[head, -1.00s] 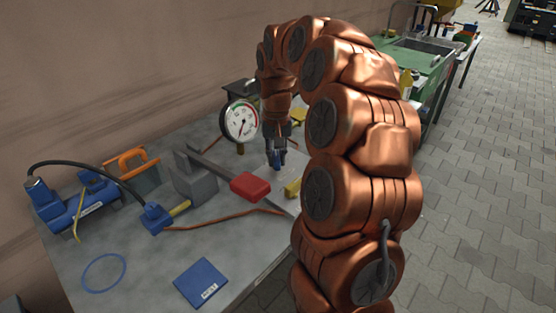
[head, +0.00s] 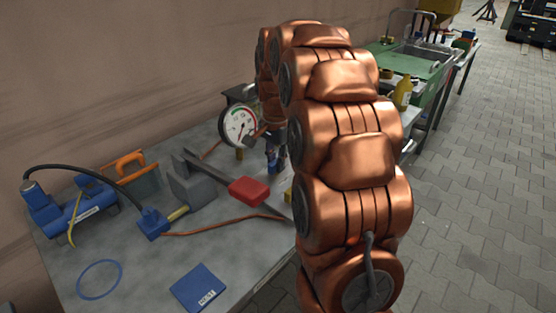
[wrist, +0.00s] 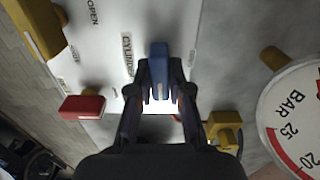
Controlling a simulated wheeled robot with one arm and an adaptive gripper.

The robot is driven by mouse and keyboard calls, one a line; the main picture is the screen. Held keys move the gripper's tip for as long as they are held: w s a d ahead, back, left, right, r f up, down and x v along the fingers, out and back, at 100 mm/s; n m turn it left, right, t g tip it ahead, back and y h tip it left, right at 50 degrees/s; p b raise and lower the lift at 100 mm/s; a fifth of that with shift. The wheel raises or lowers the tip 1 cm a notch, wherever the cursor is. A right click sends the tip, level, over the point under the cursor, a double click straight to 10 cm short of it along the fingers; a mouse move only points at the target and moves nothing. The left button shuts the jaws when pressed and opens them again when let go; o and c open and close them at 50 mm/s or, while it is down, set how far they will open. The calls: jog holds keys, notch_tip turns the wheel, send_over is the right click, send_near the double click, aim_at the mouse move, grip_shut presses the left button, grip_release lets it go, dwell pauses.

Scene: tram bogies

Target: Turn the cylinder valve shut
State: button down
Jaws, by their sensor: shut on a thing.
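The cylinder valve's blue handle (wrist: 159,68) stands up from a white panel (wrist: 115,60) with printed words, among them "OPEN" and what reads as "CYLINDER". My gripper (wrist: 160,85) is shut on this blue handle, one finger on each side of it. In the head view my gripper (head: 273,158) is at the panel beside the gauge, partly hidden by my arm. A red handle (wrist: 82,107) and a yellow handle (wrist: 35,25) are on the left of the wrist view. Another yellow part (wrist: 226,128) is close to the right finger.
A round pressure gauge (head: 238,125) stands just left of my gripper, large in the wrist view (wrist: 297,125).

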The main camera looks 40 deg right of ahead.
aim_at(275, 160)
jog(key=shift+w+a+m, duration=0.15)
jog(key=shift+m, duration=0.25)
jog(key=c, duration=1.3)
grip_release()
jog(key=shift+o, duration=1.1)
jog(key=shift+r, duration=0.1)
notch_tip(275, 160, up, 12)
